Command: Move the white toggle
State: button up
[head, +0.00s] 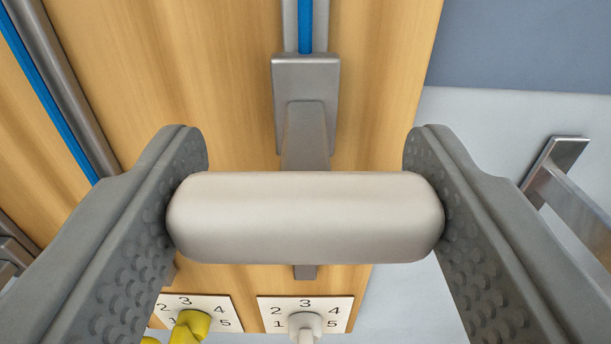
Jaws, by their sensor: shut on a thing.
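The white toggle (305,218) is a rounded off-white bar lying crosswise in the middle of the head view. It sits on a grey metal stem that rises from a grey block (306,85) on a wooden panel. My gripper (305,215) has one textured grey finger at each end of the bar. Both fingers touch the bar's ends, so the gripper is shut on it. The bar hides part of the stem and of the panel behind it.
Below the bar, a white dial (305,322) and a yellow dial (190,325) sit on numbered plates. A blue strip in a grey rail (306,25) runs above the block. A metal bracket (560,180) stands at the right.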

aim_at(306, 183)
notch_tip(306, 183, up, 22)
jog(key=shift+r, duration=0.25)
dwell(0.3)
jog(key=shift+s, duration=0.1)
jog(key=o, duration=1.4)
jog(key=shift+f, duration=0.1)
jog(key=s, duration=1.7)
jog(key=shift+s, duration=0.1)
